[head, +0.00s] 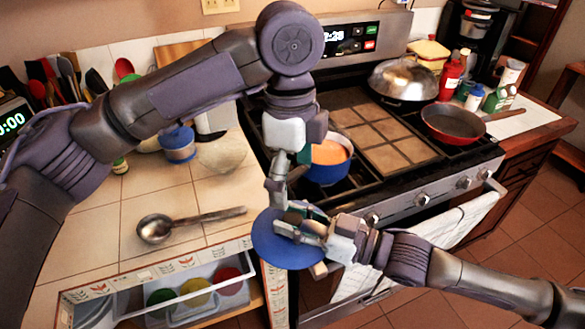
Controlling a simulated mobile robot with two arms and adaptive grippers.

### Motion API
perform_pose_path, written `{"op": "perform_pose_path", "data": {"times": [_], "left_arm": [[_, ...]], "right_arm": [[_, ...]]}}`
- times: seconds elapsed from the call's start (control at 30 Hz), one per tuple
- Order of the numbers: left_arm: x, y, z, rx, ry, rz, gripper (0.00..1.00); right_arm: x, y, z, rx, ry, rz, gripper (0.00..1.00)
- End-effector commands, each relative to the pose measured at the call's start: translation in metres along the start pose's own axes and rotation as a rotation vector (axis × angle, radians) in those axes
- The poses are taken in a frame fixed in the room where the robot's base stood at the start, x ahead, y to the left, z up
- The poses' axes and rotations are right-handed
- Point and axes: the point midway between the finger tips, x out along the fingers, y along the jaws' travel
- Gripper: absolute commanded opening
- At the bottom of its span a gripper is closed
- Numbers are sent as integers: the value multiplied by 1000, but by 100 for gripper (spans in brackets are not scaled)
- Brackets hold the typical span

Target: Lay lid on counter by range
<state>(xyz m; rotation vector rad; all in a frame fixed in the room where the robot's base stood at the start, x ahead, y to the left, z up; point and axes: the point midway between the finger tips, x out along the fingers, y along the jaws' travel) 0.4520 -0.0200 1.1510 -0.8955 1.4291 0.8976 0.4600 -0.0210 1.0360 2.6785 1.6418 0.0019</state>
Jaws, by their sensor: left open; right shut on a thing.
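A round blue lid (268,249) is held in front of the range, just off the counter's right front corner. My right gripper (296,226) is shut on the lid from above, hiding its middle. My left gripper (279,186) is open above the lid's far edge, close to my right gripper; whether it touches the lid is unclear. A blue pot (328,172) with orange contents stands uncovered on the front left burner of the range (393,198). The tiled counter (185,205) lies left of the range.
A metal ladle (165,227) lies on the counter, with clear tiles around it. An open drawer (188,305) with colored bowls is below. A blue container (178,146) stands farther back. A red pan (452,125) and a domed metal cover (404,78) are on the range.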

Motion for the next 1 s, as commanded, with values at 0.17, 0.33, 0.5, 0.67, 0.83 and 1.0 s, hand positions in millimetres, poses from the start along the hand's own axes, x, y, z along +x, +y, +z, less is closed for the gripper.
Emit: {"op": "perform_pose_path", "data": {"times": [0.17, 0.33, 0.5, 0.67, 0.83, 1.0], "left_arm": [[-5, -6, 3, 82, -42, -24, 100], [15, -6, 4, 87, -43, -23, 100], [48, -7, 5, 86, -43, -21, 100], [77, -7, 7, 85, -42, -22, 100], [100, -8, 7, 84, -41, -23, 100], [111, -9, 8, 84, -41, -24, 100]], "right_arm": [[0, 0, 0, 0, 1, 0, 0], [0, 0, 0, 0, 1, 0, 0], [0, 0, -1, 0, 1, 0, 0], [0, 0, -1, 0, 1, 0, 0], [0, 0, -1, 0, 1, 0, 0], [0, 0, -1, 0, 1, 0, 0]]}}
